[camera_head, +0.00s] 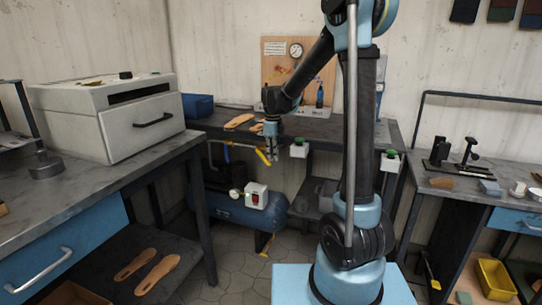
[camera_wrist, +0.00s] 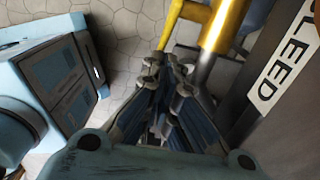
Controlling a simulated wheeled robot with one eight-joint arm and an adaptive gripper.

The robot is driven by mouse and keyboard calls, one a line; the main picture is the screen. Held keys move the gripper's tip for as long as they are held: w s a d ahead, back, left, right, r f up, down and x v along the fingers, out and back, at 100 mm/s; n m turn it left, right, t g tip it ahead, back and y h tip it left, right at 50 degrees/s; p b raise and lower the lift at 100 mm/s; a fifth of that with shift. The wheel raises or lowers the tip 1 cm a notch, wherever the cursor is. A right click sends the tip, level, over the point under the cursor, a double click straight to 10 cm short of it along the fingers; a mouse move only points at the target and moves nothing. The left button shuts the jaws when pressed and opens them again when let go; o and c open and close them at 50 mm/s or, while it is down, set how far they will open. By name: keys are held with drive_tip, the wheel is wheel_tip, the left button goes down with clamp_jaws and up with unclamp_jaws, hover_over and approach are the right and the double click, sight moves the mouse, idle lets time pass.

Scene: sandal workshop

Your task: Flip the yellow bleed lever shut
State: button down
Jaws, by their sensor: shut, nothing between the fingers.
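The yellow bleed lever (camera_head: 263,156) slants at the end of a pipe under the back bench, just left of my gripper (camera_head: 273,157) in the head view. A white label (camera_wrist: 285,72) reading "LEED" lies to the right, cut off by the frame.
A blue compressor tank (camera_head: 238,212) with a gauge and a red-switch box stands below the lever. The back bench (camera_head: 345,130) carries sandal soles and a pegboard. A left bench (camera_head: 85,190) holds a grey oven-like box. Tiled floor shows below.

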drive_tip(key=shift+f, duration=0.45)
